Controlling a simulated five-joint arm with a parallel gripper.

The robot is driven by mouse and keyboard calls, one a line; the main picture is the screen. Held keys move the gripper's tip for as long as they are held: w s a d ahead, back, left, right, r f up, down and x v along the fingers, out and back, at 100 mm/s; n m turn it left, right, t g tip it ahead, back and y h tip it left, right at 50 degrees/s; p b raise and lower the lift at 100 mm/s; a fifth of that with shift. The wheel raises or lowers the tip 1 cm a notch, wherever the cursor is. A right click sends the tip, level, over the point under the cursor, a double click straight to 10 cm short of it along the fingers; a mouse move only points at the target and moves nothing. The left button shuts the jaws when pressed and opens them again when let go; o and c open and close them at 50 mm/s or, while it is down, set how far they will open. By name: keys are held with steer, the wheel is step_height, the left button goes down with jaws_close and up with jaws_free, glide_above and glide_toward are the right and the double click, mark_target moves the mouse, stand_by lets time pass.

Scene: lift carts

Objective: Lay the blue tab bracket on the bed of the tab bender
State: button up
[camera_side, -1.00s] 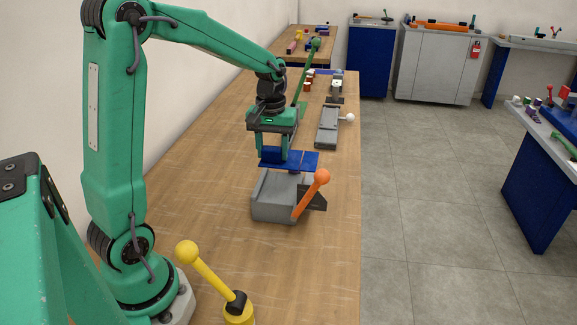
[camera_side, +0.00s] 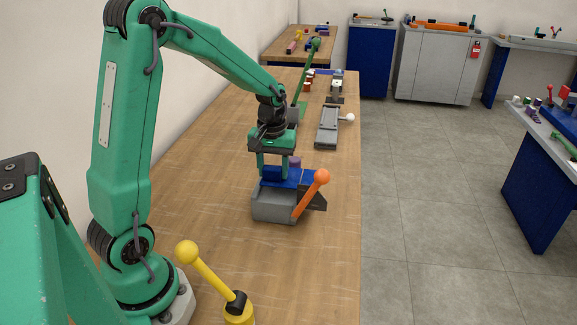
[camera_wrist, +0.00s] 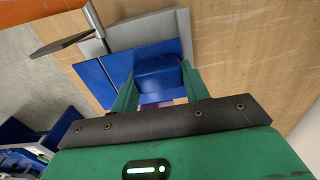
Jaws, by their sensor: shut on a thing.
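The blue tab bracket (camera_side: 283,178) is a flat blue plate with a raised block, and my gripper (camera_side: 273,172) is shut on that block. It also shows in the wrist view (camera_wrist: 140,62), with the block (camera_wrist: 158,72) between the green fingers. The tab bender (camera_side: 275,207) is a grey machine with an orange-knobbed lever (camera_side: 313,190) on its right side. The bracket is over the bender's bed, low and roughly level. I cannot tell whether it touches the bed. In the wrist view the bender's grey body (camera_wrist: 150,28) shows past the plate's edge.
A yellow-knobbed lever (camera_side: 212,270) stands in front. Behind the gripper are a purple object (camera_side: 295,162), a grey fixture with a white knob (camera_side: 328,128) and a green lever (camera_side: 306,75). The wooden bench (camera_side: 205,180) is clear left of the bender.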

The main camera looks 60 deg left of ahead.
steer(key=shift+f, duration=1)
steer(key=shift+f, duration=0.3)
stand_by(0.4)
steer(key=o, duration=1.3)
steer(key=shift+f, duration=0.1)
steer(key=shift+r, duration=4)
